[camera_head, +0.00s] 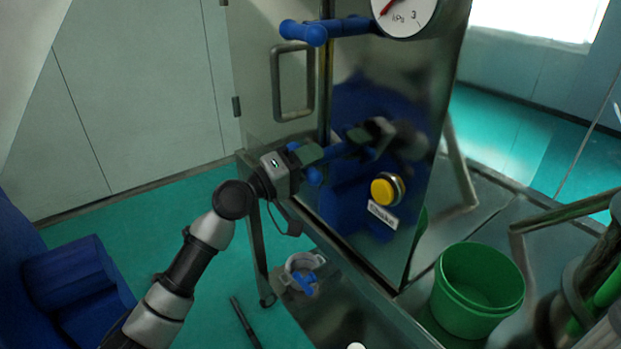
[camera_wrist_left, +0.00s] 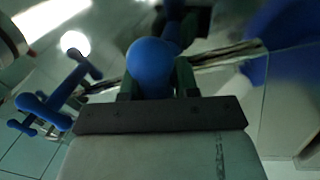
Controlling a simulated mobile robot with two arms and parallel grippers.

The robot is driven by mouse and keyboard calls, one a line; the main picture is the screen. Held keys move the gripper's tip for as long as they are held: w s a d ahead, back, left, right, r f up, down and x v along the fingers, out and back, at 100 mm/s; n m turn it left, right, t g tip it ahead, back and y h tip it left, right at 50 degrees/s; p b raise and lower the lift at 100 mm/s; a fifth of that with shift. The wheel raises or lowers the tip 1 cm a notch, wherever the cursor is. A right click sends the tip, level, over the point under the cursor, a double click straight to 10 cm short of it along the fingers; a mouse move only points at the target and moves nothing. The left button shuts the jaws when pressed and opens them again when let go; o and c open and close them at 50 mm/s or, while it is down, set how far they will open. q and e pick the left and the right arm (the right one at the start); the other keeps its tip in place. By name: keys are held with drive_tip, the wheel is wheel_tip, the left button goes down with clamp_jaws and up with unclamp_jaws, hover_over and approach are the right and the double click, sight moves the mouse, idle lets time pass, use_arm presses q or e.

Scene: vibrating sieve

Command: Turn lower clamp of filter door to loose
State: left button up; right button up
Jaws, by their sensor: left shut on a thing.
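The blue lower clamp (camera_head: 315,176) sits at the edge of the filter door (camera_head: 262,75), low on the shiny cabinet. My left gripper (camera_head: 308,154) is at this clamp and shut on its blue handle. In the left wrist view, the rounded blue end of the clamp (camera_wrist_left: 151,62) sits between the two fingers of my left gripper (camera_wrist_left: 158,80). The fingers and the gripper body hide part of the clamp. The blue upper clamp (camera_head: 318,32) is higher on the same door edge, apart from my gripper. My right gripper is not in view.
A metal door handle (camera_head: 277,90) stands out between the clamps. A gauge (camera_head: 404,14) and a yellow button (camera_head: 385,189) are on the cabinet front. A loose ring clamp (camera_head: 302,272) lies on the table below my gripper. A green bucket (camera_head: 477,290) stands at the right.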

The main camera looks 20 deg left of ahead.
use_arm(q)
drive_tip(key=m+g+b, duration=0.1)
drive_tip(key=m+b, duration=0.5)
drive_tip(key=m, duration=0.1)
drive_tip(key=m+g+b, duration=0.2)
drive_tip(key=m+b, duration=0.4)
drive_tip(key=m, duration=0.1)
drive_tip(key=shift+s+d+m, duration=0.1)
drive_tip(key=shift+d+m, duration=0.05)
drive_tip(key=shift+m, duration=0.25)
drive_tip(key=shift+f, duration=0.1)
drive_tip(key=o, duration=0.5)
drive_tip(key=shift+o, duration=1.2)
drive_tip(key=shift+m, duration=0.3)
drive_tip(key=shift+o, duration=0.2)
drive_tip(key=shift+s+d, duration=0.1)
